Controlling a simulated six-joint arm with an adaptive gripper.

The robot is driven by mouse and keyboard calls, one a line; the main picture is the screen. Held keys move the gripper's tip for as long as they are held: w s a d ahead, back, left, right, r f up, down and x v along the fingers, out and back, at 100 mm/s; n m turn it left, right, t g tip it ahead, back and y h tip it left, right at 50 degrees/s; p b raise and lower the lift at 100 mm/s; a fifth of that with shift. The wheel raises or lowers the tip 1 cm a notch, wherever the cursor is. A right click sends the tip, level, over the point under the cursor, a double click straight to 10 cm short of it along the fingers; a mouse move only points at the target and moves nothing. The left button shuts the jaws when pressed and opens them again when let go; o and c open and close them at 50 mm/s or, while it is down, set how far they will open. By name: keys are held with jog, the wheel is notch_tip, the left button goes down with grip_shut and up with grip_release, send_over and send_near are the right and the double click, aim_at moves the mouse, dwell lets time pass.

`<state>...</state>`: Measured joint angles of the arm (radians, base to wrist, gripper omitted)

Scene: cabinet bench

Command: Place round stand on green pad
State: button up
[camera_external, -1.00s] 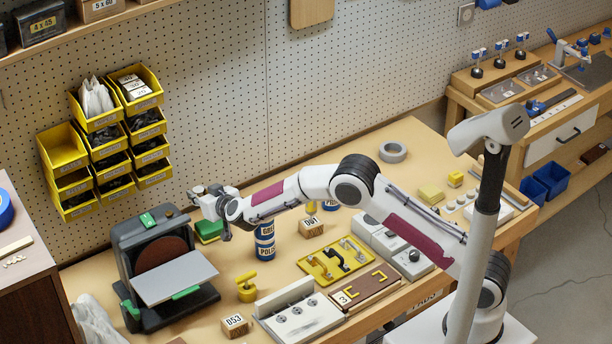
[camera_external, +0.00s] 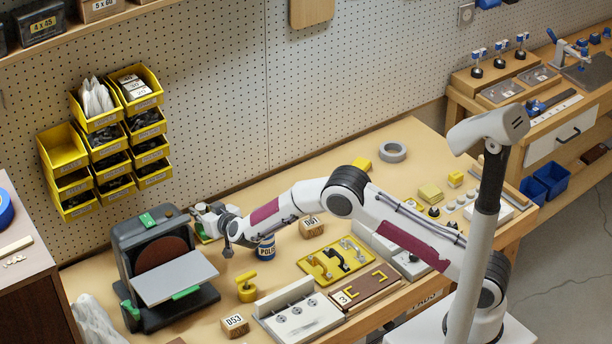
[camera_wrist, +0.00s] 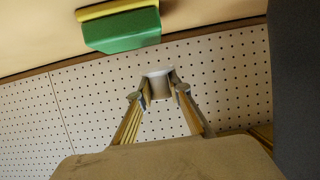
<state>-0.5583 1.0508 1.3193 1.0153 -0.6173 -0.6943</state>
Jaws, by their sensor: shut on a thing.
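My gripper (camera_wrist: 162,92) is shut on a small whitish-grey round piece, the round stand (camera_wrist: 158,86), between its fingertips in the wrist view. The green pad (camera_wrist: 122,31), a green block with a yellow layer, lies on the bench near the wall. In the wrist view it is above and left of the fingertips, and the stand appears apart from it. In the external view my gripper (camera_external: 207,228) is at the pad's place, right of the grey sander, and hides most of the pad. The held stand cannot be made out clearly there.
The sander (camera_external: 150,235) stands close to the left of my gripper. A yellow hooked piece (camera_external: 246,287) and a numbered block (camera_external: 235,325) lie nearer the front.

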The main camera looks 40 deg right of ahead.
jog(key=shift+f, duration=1.7)
jog(key=shift+f, duration=0.15)
jog(key=o, duration=0.8)
jog(key=shift+v, duration=3.85)
jog(key=shift+w, duration=0.1)
